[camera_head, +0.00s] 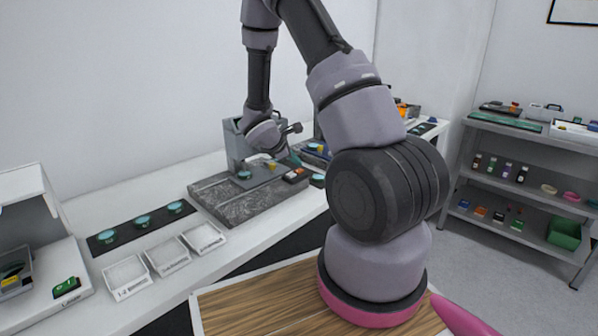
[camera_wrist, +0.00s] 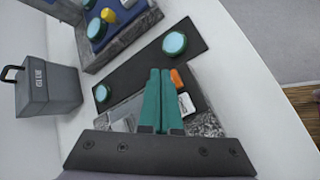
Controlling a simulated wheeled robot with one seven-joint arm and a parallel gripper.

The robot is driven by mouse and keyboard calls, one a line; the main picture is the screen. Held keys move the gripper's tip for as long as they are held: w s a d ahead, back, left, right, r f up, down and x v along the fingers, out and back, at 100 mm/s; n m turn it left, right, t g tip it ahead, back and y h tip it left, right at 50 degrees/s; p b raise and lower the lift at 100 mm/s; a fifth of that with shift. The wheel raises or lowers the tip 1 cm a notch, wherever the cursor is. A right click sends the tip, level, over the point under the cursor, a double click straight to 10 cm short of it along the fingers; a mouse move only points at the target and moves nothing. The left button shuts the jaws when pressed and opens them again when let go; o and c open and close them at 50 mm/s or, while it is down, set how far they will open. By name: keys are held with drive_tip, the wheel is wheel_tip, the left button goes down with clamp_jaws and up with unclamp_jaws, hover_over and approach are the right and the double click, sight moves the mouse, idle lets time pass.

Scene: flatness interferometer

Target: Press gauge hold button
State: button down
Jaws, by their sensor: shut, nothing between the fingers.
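The gauge (camera_head: 296,175) is a small dark box with pale and orange parts, near the right end of the grey granite slab (camera_head: 226,205). In the wrist view its orange button (camera_wrist: 176,78) shows just right of my fingertips, with a white face (camera_wrist: 187,104) below it. My gripper (camera_wrist: 160,72) has teal fingers, closed together and empty. In the head view its fingers (camera_head: 294,159) are small and sit just above the gauge. The fingers hide part of the gauge. I cannot tell whether they touch the button.
A black strip (camera_wrist: 198,62) with teal discs lies beyond the fingertips. A grey box with a handle (camera_wrist: 49,90) stands at left in the wrist view. White trays (camera_head: 168,256) and another black strip with discs (camera_head: 116,243) lie left of the slab. Shelves (camera_head: 525,184) stand at right.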

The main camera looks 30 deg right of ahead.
sight(296, 171)
drive_tip(key=shift+f, duration=0.1)
idle(0.3)
drive_tip(key=shift+f, duration=0.3)
drive_tip(key=shift+f, duration=0.45)
idle(0.6)
drive_tip(key=shift+r, duration=0.9)
drive_tip(key=shift+r, duration=2.5)
